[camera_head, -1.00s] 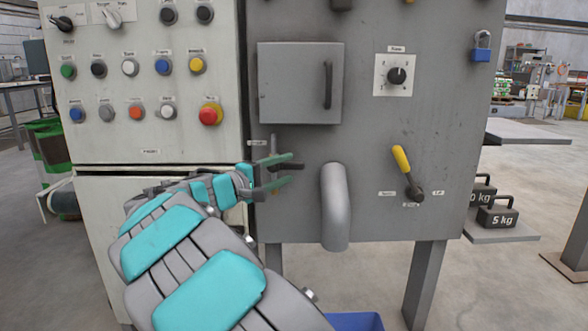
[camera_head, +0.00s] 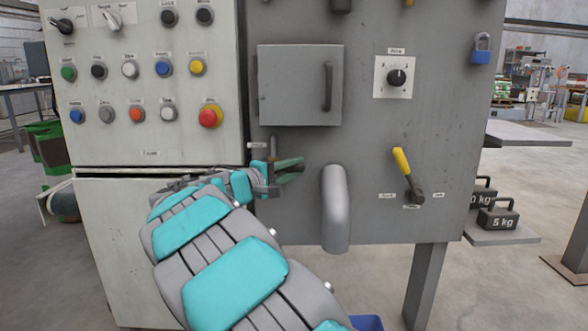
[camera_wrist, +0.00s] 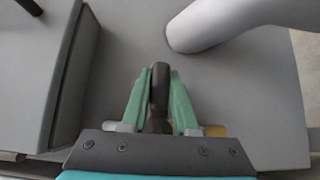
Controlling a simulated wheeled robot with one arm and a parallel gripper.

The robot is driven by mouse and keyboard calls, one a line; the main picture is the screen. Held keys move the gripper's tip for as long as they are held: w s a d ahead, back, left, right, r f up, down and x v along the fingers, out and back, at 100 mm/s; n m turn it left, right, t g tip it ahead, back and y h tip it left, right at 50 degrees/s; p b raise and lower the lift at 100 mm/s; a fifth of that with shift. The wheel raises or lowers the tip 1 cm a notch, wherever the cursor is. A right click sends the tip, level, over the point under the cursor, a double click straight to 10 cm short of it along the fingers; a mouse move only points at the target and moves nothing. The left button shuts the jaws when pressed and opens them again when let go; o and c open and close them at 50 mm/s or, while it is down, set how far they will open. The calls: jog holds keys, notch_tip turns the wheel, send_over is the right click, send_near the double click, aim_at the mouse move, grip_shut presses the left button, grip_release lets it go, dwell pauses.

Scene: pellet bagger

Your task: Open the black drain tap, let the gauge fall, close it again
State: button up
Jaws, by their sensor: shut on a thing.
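The black drain tap sits low on the left of the grey machine panel, below a small label and left of the bent pipe. In the wrist view its black handle (camera_wrist: 159,88) lies between the green fingers of my gripper (camera_wrist: 160,85), which are shut on it. In the head view my gripper (camera_head: 288,166) is at the tap, and its fingers hide most of the handle. I cannot make out a gauge in either view.
A bent grey pipe (camera_head: 335,205) sticks out just right of my gripper, also in the wrist view (camera_wrist: 215,22). A closed door (camera_head: 295,85) is above. A yellow-handled lever (camera_head: 402,163) is further right. A red button (camera_head: 210,115) is on the left cabinet.

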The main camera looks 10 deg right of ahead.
grip_shut()
dwell(0.8)
